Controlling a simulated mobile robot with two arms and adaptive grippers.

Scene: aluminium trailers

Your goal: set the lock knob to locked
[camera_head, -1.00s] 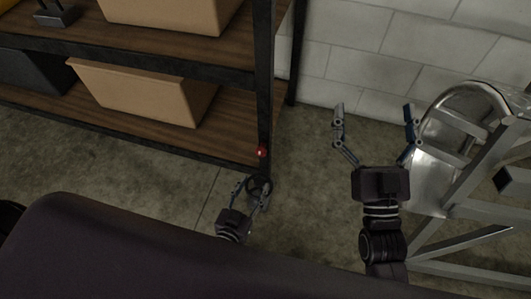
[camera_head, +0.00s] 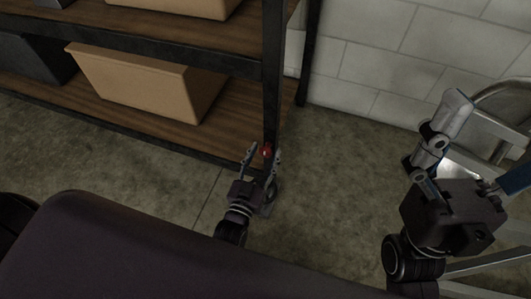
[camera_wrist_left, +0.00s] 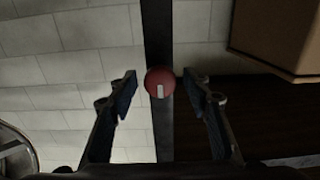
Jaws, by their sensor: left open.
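The lock knob (camera_head: 266,151) is a small red knob on the front post of the shelf rack. In the left wrist view the knob (camera_wrist_left: 160,81) is a round red disc with a white mark that points down from its middle. My left gripper (camera_head: 264,152) is open, with one finger on each side of the knob. In the left wrist view my left gripper (camera_wrist_left: 159,76) shows gaps between both fingertips and the knob. My right gripper (camera_head: 488,142) is at the right side, its fingers spread and empty, partly cut off by the picture edge.
The rack's dark post (camera_head: 273,75) carries wooden shelves with cardboard boxes (camera_head: 140,82). A metal trailer frame (camera_head: 505,105) stands at the right by the block wall (camera_head: 400,55). Bare floor (camera_head: 335,160) lies between rack and trailer.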

